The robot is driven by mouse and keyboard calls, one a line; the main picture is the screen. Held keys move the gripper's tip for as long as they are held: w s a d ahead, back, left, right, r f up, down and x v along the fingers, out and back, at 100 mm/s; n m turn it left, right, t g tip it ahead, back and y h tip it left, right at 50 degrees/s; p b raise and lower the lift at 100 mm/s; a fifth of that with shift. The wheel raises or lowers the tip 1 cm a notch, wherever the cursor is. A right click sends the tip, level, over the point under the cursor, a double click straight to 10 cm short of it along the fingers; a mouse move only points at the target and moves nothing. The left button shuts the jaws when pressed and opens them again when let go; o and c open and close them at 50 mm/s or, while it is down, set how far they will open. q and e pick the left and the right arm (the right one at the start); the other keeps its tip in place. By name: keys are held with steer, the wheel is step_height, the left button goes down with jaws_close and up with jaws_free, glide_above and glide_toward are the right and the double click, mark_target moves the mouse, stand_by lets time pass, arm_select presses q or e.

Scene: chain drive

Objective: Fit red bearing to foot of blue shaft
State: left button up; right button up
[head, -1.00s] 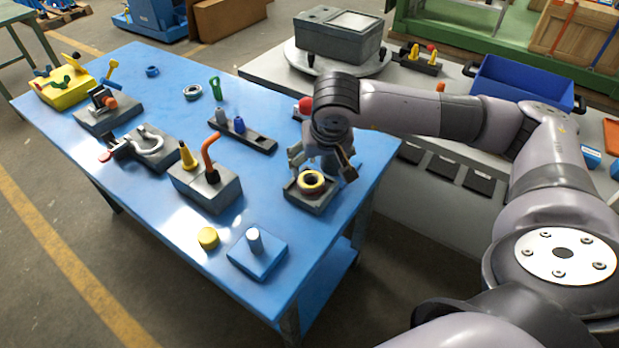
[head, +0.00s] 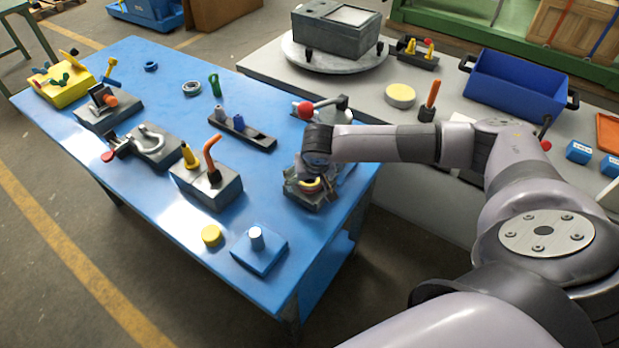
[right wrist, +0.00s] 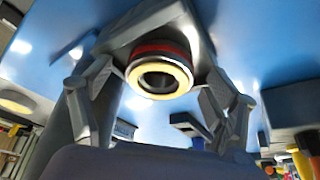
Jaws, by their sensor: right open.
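The bearing (right wrist: 160,74), a ring with a red band and a pale yellow face, sits in a dark grey block (head: 302,201). In the head view, its yellow ring (head: 311,185) is partly covered by my right gripper (head: 314,183). In the right wrist view, the open fingers of that gripper (right wrist: 158,108) stand on either side of the ring, apart from it. A blue peg (head: 238,122) stands in a dark rack; a blue block (head: 259,255) carries a pale peg. I cannot tell which is the blue shaft. My left gripper is out of view.
A yellow disc (head: 211,235) lies beside the blue block. A grey block (head: 208,187) with an orange hooked rod and yellow cone stands to the left. A red-knobbed lever (head: 305,109) is behind the gripper.

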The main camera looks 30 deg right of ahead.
steer(key=shift+s, duration=0.1)
steer(key=c, duration=1.5)
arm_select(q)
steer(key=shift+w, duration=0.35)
arm_select(e)
steer(key=shift+c, duration=0.3)
steer(key=shift+r, duration=0.1)
